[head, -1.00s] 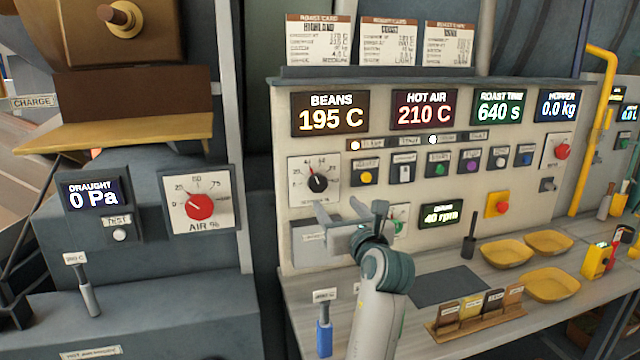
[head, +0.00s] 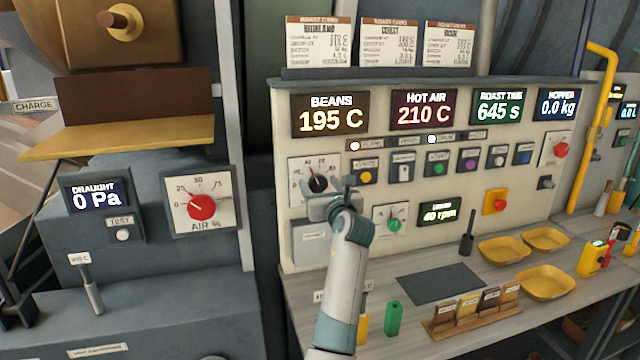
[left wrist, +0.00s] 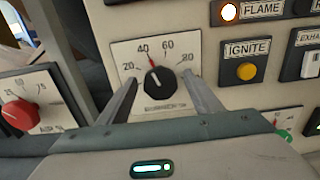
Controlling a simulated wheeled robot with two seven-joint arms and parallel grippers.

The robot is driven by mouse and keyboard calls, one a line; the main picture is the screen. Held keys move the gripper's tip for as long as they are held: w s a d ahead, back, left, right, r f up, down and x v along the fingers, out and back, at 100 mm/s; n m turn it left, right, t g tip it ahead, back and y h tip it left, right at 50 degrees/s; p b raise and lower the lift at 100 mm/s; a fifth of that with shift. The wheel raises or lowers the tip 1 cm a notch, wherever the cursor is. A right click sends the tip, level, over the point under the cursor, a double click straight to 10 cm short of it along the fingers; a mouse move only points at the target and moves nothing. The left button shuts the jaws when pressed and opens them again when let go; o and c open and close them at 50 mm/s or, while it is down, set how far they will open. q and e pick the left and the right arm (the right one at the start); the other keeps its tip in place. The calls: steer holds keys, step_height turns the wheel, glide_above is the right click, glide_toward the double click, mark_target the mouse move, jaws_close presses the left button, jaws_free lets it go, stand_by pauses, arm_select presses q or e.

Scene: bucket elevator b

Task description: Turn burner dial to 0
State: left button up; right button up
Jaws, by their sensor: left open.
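The burner dial (head: 317,183) is a black knob with a red pointer on a white scale plate on the cream panel. In the left wrist view the dial (left wrist: 160,81) has its pointer a little past 40, between 40 and 60. My left gripper (head: 328,193) is open in front of the dial's lower part. In the left wrist view its two fingers (left wrist: 161,88) stand on either side of the knob, with a visible gap on each side. The lower part of the plate is partly hidden by the gripper in the head view. My right gripper is not in view.
A green dial (head: 393,223) is at the lower right of the gripper, and an ignite button (head: 366,177) is close on the right. The red air dial (head: 201,207) is on the left machine. The worktop below holds yellow trays (head: 505,250) and a card rack (head: 470,313).

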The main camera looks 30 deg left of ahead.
arm_select(q)
steer(key=c, duration=1)
steer(key=shift+a+n+p, duration=0.1)
steer(key=shift+n+p, duration=0.65)
steer(key=shift+n, duration=0.65)
steer(key=n, duration=0.8)
steer(key=shift+s+a+f, duration=0.1)
steer(key=shift+f, duration=0.1)
steer(key=n+b, duration=0.2)
steer(key=n, duration=0.3)
steer(key=shift+f, duration=0.1)
